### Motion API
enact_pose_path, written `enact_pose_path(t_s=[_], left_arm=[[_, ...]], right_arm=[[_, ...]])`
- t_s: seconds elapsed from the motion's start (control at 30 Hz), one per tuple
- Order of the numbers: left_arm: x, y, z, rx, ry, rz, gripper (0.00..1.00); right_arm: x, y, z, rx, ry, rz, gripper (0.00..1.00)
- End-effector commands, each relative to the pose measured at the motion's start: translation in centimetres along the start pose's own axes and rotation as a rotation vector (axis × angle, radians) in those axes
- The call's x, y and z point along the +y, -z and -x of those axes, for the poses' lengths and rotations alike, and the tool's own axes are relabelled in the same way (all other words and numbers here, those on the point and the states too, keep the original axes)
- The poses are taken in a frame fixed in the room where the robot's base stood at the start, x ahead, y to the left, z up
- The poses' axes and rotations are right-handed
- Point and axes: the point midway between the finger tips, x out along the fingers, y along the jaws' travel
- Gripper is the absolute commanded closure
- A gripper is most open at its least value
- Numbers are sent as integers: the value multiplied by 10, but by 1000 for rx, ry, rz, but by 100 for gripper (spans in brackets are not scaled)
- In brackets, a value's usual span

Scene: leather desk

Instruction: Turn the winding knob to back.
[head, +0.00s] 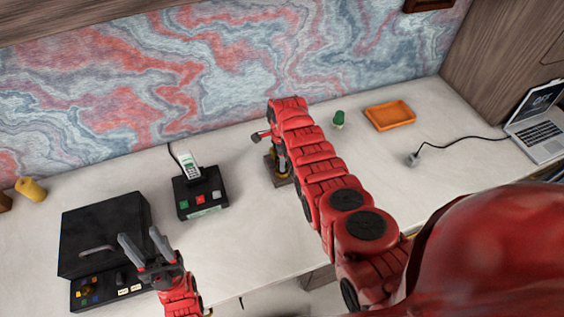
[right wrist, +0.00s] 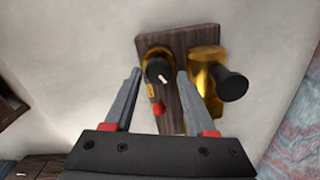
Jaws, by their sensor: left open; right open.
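A dark wooden base (right wrist: 182,48) carries two brass parts; it also shows beneath my right arm in the head view (head: 271,171). One brass part has a round black knob (right wrist: 157,70) with a white pointer mark, which looks like the winding knob. A red dot lies below it. The other is a brass cylinder (right wrist: 204,76) with a black end piece (right wrist: 231,86). My right gripper (right wrist: 160,73) is open, its fingers on either side of the marked knob; contact cannot be told. My left gripper (head: 139,236) is open and empty near the black case.
A black case (head: 103,228) with a button panel stands at left. A card terminal on a black button box (head: 201,192) is left of the base. A green object (head: 338,118), orange tray (head: 390,115), plug and laptop (head: 541,133) are at right. A yellow cylinder (head: 31,189) is far left.

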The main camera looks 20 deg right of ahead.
Motion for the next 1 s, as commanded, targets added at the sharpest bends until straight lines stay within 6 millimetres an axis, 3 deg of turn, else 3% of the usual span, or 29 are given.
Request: enact_pose_path(t_s=[0.23,0.63,0.93,1.0], left_arm=[[0,-1,7,0,0,0,50],[0,-1,8,0,0,0,50],[0,-1,8,0,0,0,50],[0,-1,8,0,0,0,50]], right_arm=[[1,1,-17,1,-3,-1,44],[2,1,-19,1,-4,0,46],[2,1,-19,1,-3,0,100],[2,1,-19,1,-3,0,100]])
